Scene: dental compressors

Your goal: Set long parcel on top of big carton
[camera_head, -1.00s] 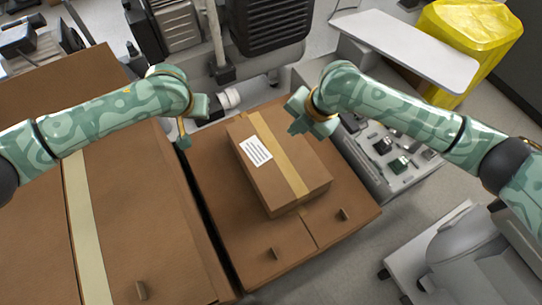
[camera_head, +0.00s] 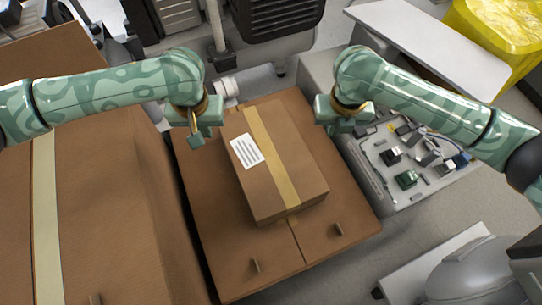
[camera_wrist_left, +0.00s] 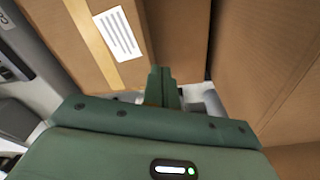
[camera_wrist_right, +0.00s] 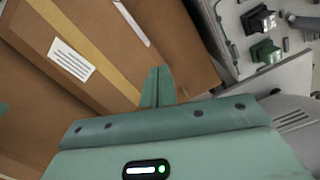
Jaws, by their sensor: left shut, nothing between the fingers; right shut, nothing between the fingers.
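The long parcel (camera_head: 302,165), a brown box with a tan tape strip and a white label, lies flat on a lower brown carton (camera_head: 220,235). A large carton (camera_head: 115,215) with a pale tape strip stands to its left, probably the big carton. My left gripper (camera_head: 197,136) is shut and empty, just left of the parcel's far end. My right gripper (camera_head: 330,126) is shut and empty, just right of the parcel. The parcel also shows in the left wrist view (camera_wrist_left: 75,45) and the right wrist view (camera_wrist_right: 100,35). Neither gripper visibly holds it.
A grey unit with small parts (camera_head: 405,165) stands right of the lower carton. A white board (camera_head: 425,35) and a yellow bag (camera_head: 490,40) are at the back right. Dark machinery (camera_head: 280,20) stands behind. A narrow gap separates the two cartons.

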